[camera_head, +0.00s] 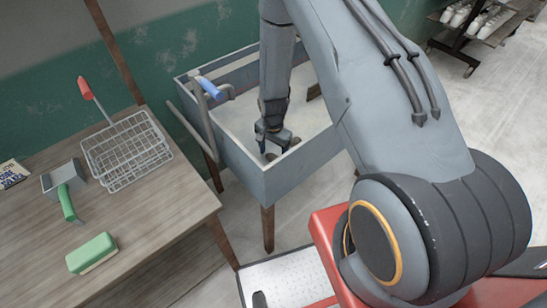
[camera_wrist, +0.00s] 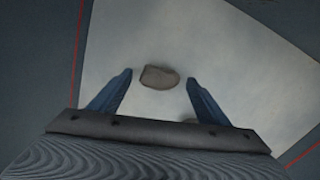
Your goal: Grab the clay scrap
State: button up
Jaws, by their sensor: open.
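My gripper (camera_head: 275,143) reaches down into a grey, open-topped bin on legs (camera_head: 285,178). In the wrist view my gripper (camera_wrist: 159,82) is open, its two blue-grey fingers spread apart. A brownish-grey lump of clay scrap (camera_wrist: 159,77) lies on the pale bin floor (camera_wrist: 190,40), between and slightly beyond the fingertips. I see no finger touching it. In the head view a small brown lump (camera_head: 270,156) shows beside the gripper, partly hidden by it. Part of another lump (camera_wrist: 191,121) shows behind the right finger, near the gripper body.
The bin walls stand close around my gripper. A blue-handled tool (camera_head: 210,88) is at the bin's left rim.

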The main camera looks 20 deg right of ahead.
jog(key=shift+f, duration=0.3)
jog(key=c, duration=1.1)
